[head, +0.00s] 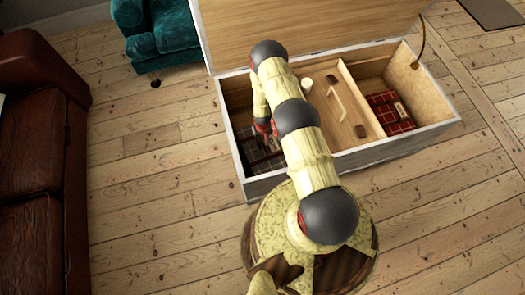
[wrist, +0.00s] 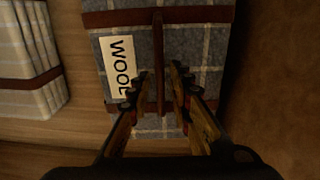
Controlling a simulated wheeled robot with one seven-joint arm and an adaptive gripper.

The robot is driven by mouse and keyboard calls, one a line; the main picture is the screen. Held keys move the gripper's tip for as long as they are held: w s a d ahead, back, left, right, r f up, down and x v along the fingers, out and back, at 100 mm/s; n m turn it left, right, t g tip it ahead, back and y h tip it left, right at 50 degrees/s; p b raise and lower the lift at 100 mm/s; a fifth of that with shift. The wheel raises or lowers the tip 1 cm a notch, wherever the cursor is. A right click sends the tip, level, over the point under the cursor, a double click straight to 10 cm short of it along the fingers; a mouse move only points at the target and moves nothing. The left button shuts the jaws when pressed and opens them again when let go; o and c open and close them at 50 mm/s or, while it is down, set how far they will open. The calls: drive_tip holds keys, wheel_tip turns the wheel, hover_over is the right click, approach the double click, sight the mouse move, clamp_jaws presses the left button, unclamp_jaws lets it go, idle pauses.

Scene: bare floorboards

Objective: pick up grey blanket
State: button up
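The grey blanket (wrist: 198,52) is a folded plaid bundle with brown straps and a white "WOOL" label, below my gripper in the wrist view. A brown strap handle runs along its middle. My gripper (wrist: 160,74) is open, with one finger on each side of this strap and a gap to both. I cannot tell whether the fingertips touch the cloth. In the head view my gripper (head: 263,128) reaches down into the left compartment of the open chest (head: 335,158). Dark plaid cloth (head: 264,165) shows there, partly hidden by my arm.
A paler folded plaid bundle (wrist: 28,60) with a brown strap lies to the left in the wrist view. A red plaid blanket (head: 388,112) lies in the right compartment. The raised lid (head: 330,25) stands behind. A brown sofa (head: 38,165) and teal armchair (head: 163,32) stand left.

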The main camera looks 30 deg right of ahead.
clamp_jaws()
drive_tip(key=shift+w, duration=0.1)
idle(0.8)
